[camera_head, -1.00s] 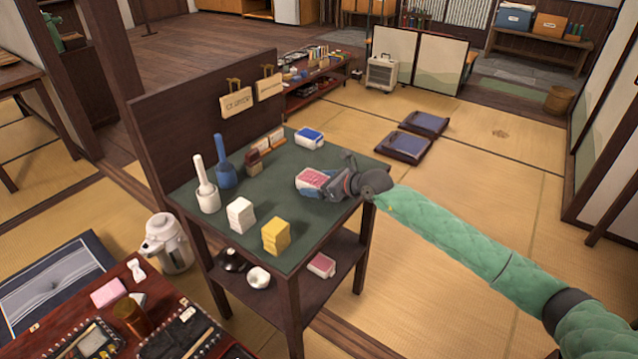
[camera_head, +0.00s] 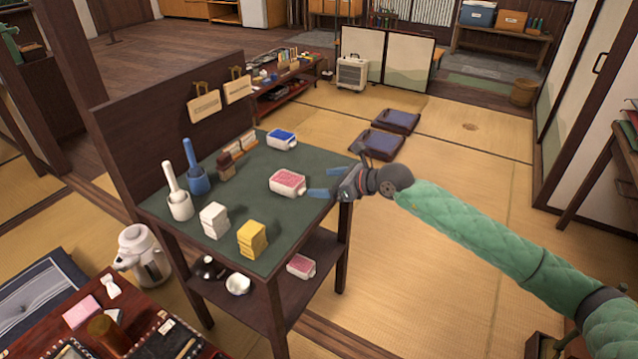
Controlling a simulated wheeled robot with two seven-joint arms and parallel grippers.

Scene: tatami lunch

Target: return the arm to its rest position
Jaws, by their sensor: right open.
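My right gripper (camera_head: 325,183) is open and empty at the right edge of the green-topped table (camera_head: 240,183). Its blue-tipped fingers point left toward a white container with a pink top (camera_head: 287,182), with a small gap between them. My right arm, in a green quilted sleeve (camera_head: 475,228), comes in from the right side. My left gripper and arm are not in view.
The table also holds a blue-topped container (camera_head: 281,139), white blocks (camera_head: 214,220), yellow blocks (camera_head: 252,239) and two upright handled tools, one white (camera_head: 179,204), one blue (camera_head: 197,181). A lower shelf holds another pink-topped container (camera_head: 301,265).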

